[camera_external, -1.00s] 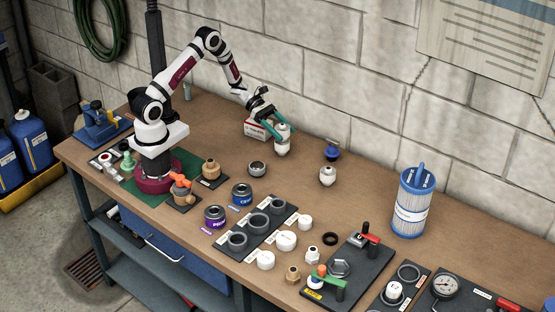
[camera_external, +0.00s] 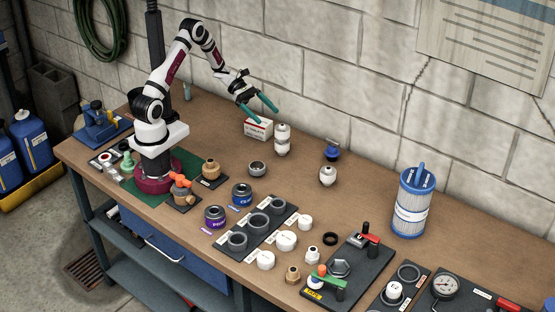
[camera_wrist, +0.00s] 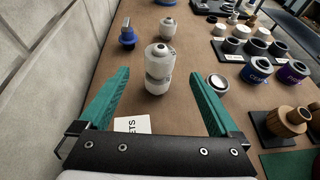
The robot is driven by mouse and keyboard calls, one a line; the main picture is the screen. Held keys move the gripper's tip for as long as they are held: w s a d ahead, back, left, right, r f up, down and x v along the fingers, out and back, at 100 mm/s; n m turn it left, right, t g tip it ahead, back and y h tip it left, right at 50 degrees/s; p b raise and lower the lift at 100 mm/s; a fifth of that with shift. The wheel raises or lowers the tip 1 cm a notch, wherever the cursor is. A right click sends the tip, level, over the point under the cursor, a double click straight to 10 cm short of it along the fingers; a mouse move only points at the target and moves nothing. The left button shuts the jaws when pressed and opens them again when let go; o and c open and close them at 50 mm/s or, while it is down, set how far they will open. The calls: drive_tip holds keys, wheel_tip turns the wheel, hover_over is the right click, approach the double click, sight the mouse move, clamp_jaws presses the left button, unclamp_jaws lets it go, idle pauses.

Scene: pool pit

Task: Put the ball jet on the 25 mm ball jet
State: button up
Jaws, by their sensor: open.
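Two white ball jets stand stacked upright near the back of the bench. The upper ball jet (camera_external: 282,131) sits on the lower ball jet (camera_external: 282,149). In the wrist view the upper one (camera_wrist: 160,56) and lower one (camera_wrist: 157,84) look lined up, touching. Which of them is the 25 mm one I cannot read. My gripper (camera_external: 265,114) is open and empty, above and left of the stack, apart from it. In the wrist view its green fingers (camera_wrist: 158,74) are spread wide, with the stack beyond between them.
Another white jet (camera_external: 327,176) and a blue-capped fitting (camera_external: 332,152) stand to the right. A white and red box (camera_external: 258,129) is left of the stack. A grey ring fitting (camera_external: 257,169) is in front. A filter cartridge (camera_external: 410,205) stands further right.

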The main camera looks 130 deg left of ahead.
drive_tip(key=w+d+r+m+g+h, duration=0.35)
drive_tip(key=d+m, duration=0.35)
drive_tip(key=d, duration=0.3)
drive_tip(key=w+d+r+m+g+h, duration=0.35)
drive_tip(key=d+m, duration=0.35)
drive_tip(key=d, duration=0.3)
drive_tip(key=s+d+r+m+g+y, duration=0.2)
drive_tip(key=s+d+m+y, duration=0.3)
drive_tip(key=m, duration=0.8)
drive_tip(key=s+d+r+m+g+y, duration=0.2)
drive_tip(key=s+d+m+g+y, duration=0.2)
drive_tip(key=d+m, duration=0.5)
drive_tip(key=s+m, duration=0.1)
drive_tip(key=m, duration=0.3)
drive_tip(key=shift+s+d+m+g+y, duration=0.2)
drive_tip(key=shift+d+m+g+y, duration=0.1)
drive_tip(key=shift+y, duration=0.1)
